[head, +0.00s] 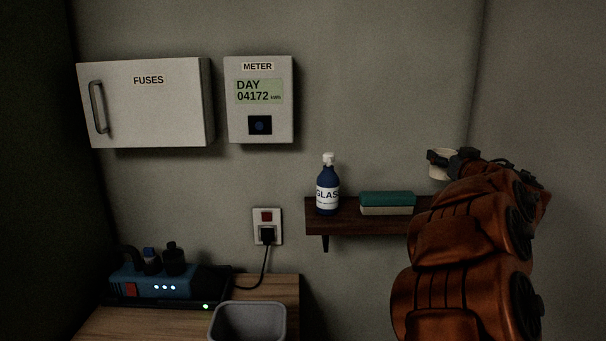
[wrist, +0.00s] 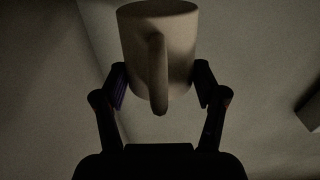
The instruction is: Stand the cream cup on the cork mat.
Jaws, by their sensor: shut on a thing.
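The cream cup (wrist: 135,45) is held between the two fingers of my gripper (wrist: 160,82) in the wrist view. Its handle faces the wrist camera and its rim is at the top of the picture. In the head view, part of the cream cup (head: 440,172) shows beside my gripper (head: 441,156), near the right end of the wall shelf. My arm hides part of the cup and the shelf's right end there. I see no cork mat in either view.
The dark wooden shelf (head: 345,216) carries a blue spray bottle (head: 328,182) and a teal-and-cream block (head: 387,204). Below left, a wooden bench (head: 265,288) holds a blue device (head: 155,285) and a grey bin (head: 247,320). A fuse box (head: 150,105) and meter (head: 260,75) hang on the wall.

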